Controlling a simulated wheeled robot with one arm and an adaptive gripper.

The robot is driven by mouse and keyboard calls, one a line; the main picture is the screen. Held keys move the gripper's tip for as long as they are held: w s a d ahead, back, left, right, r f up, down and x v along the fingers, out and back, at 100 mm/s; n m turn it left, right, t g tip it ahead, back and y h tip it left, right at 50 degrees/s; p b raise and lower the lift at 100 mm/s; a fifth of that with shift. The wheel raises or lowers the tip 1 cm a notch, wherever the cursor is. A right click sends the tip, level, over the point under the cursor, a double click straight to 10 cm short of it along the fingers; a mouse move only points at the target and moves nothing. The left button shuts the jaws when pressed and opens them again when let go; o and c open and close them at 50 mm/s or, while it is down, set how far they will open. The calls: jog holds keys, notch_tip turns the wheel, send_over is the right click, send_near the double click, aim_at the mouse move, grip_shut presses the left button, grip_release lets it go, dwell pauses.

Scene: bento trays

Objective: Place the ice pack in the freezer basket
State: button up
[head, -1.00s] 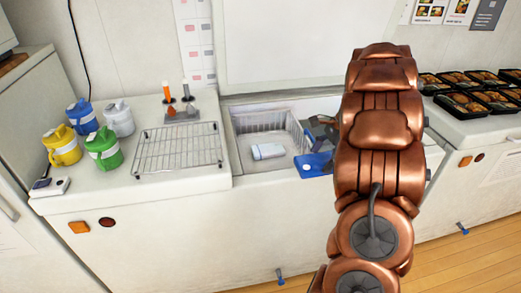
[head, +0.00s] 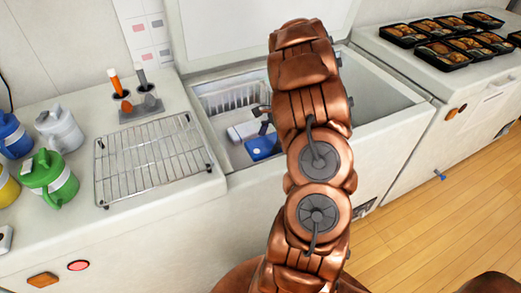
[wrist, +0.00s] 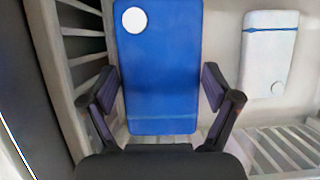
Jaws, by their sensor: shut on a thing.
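A blue ice pack (head: 262,147) with a white round spot is in my gripper (head: 264,120), inside the freezer opening in the head view. The white freezer basket (head: 232,98) has slatted walls. A slatted wall (wrist: 82,47) runs close along the pack's left side in the wrist view. My arm hides the basket's right part in the head view. I cannot tell whether the pack touches the basket floor.
A white pack (wrist: 268,55) with a blue band lies beside the blue one, to its right in the wrist view. A wire rack (head: 152,160) and jugs (head: 48,178) stand on the left counter. Black bento trays (head: 445,52) cover the right counter's back.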

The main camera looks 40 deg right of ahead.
jog(key=shift+a+f+p, duration=0.1)
jog(key=shift+f+p, duration=0.4)
jog(key=shift+f, duration=3.7)
jog(key=shift+f, duration=0.15)
jog(key=o, duration=1.3)
jog(key=b+v, duration=0.1)
jog(key=v, duration=1.1)
jog(key=shift+b, duration=0.3)
